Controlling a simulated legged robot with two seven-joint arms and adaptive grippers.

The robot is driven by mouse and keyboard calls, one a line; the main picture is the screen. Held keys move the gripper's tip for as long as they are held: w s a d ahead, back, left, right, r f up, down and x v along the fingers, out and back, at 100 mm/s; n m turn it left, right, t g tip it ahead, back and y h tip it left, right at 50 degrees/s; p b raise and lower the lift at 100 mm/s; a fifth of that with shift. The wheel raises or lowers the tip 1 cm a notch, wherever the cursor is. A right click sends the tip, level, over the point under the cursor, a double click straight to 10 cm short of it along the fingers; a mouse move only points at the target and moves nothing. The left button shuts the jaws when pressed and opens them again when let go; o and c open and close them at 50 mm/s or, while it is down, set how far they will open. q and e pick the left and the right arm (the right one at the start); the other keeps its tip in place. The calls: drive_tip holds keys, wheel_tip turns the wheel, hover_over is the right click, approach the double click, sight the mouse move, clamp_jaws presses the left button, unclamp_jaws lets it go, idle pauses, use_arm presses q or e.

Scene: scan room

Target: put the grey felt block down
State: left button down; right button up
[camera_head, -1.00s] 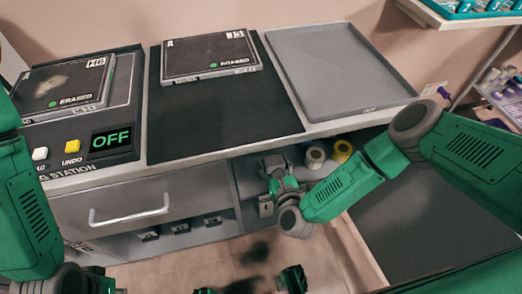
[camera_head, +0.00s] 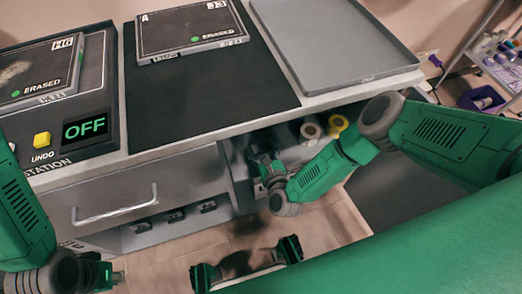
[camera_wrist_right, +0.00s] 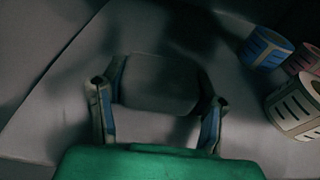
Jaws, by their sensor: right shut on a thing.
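The grey felt block (camera_wrist_right: 160,84) is between the fingers of my right gripper (camera_wrist_right: 158,112) in the right wrist view. The gripper is shut on it, above or on a grey surface; I cannot tell whether the block touches that surface. In the head view my right gripper (camera_head: 267,172) reaches into the open bay under the counter, and the block cannot be made out clearly there. My left gripper (camera_head: 110,277) is low at the left, only partly visible, and its fingers cannot be read.
Label rolls (camera_head: 310,131) stand right of my right gripper, also in the right wrist view (camera_wrist_right: 293,108). The counter above holds an erased case (camera_head: 190,28) on a black mat (camera_head: 205,95) and an empty grey tray (camera_head: 335,45). A drawer handle (camera_head: 115,208) juts out at left.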

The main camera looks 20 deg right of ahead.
drive_tip(key=shift+r, duration=0.1)
drive_tip(key=o, duration=1.1)
drive_tip(key=shift+o, duration=0.2)
